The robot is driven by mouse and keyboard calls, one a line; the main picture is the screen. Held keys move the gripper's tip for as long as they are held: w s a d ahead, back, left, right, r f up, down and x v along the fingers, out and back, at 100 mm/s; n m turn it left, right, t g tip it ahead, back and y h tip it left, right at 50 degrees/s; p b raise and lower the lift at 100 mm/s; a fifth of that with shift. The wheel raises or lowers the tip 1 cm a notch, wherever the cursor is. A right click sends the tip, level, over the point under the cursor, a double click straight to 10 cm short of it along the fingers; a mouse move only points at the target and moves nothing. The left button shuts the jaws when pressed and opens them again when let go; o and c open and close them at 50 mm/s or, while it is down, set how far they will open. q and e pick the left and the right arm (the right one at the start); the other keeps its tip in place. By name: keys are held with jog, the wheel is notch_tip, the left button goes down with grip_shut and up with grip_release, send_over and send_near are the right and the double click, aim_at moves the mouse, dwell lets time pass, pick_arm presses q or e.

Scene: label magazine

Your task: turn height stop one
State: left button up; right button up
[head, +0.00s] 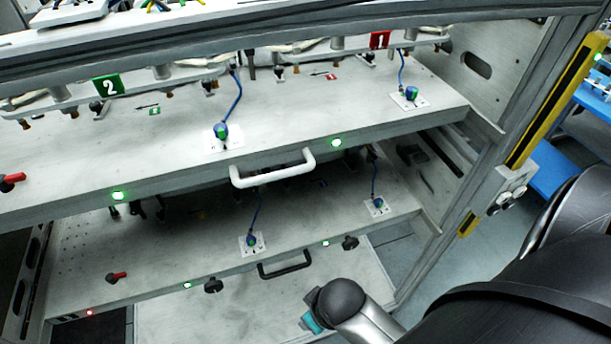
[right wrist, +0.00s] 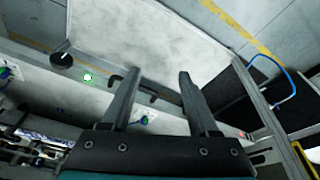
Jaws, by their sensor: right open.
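The pictures do not make clear which part is height stop one. Blue-green knobs on white plates sit on the upper shelf, one near the red label 1 (head: 411,94) and one nearer the green label 2 (head: 221,131). The lower shelf has two more, at left (head: 251,241) and right (head: 375,203). Black knobs (head: 350,243) sit along the lower shelf's front edge; one shows in the right wrist view (right wrist: 62,60). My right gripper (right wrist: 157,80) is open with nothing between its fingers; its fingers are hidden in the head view. My left gripper is out of view.
The upper shelf has a white handle (head: 272,170), the lower shelf a black handle (head: 285,266). Red levers stand at the left of the upper (head: 11,180) and lower (head: 117,276) shelves. A yellow-black post (head: 557,101) stands at the right.

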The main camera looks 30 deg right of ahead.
jog(key=w+a+r+n+t+y+p, duration=0.2)
jog(key=w+a+r+n, duration=0.1)
jog(key=r, duration=0.7)
jog(key=w+a+r+n+t+y+p, duration=0.2)
jog(key=a+r, duration=0.2)
jog(key=r, duration=0.7)
jog(key=s+a+r+n+t+y, duration=0.1)
jog(key=s+a+r+n+y, duration=0.1)
jog(key=a+r+n+y, duration=0.4)
jog(key=s+a+r+n+y, duration=0.2)
jog(key=a+r+n+y, duration=0.25)
jog(key=r, duration=0.35)
jog(key=w+d+r+m+t+h, duration=0.2)
jog(key=d+r+t+h, duration=0.15)
jog(key=d, duration=0.65)
jog(key=w+d+r+m+t+h, duration=0.1)
jog(key=w+d+r+t+h, duration=0.3)
jog(key=d, duration=0.7)
jog(key=w+d+r+m+t+h, duration=0.15)
jog(key=d+t+h, duration=0.35)
jog(key=d, duration=0.5)
pick_arm(q)
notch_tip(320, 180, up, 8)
jog(key=p, duration=0.3)
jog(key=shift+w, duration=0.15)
pick_arm(e)
jog(key=x, duration=1.4)
jog(key=shift+a+f, duration=0.1)
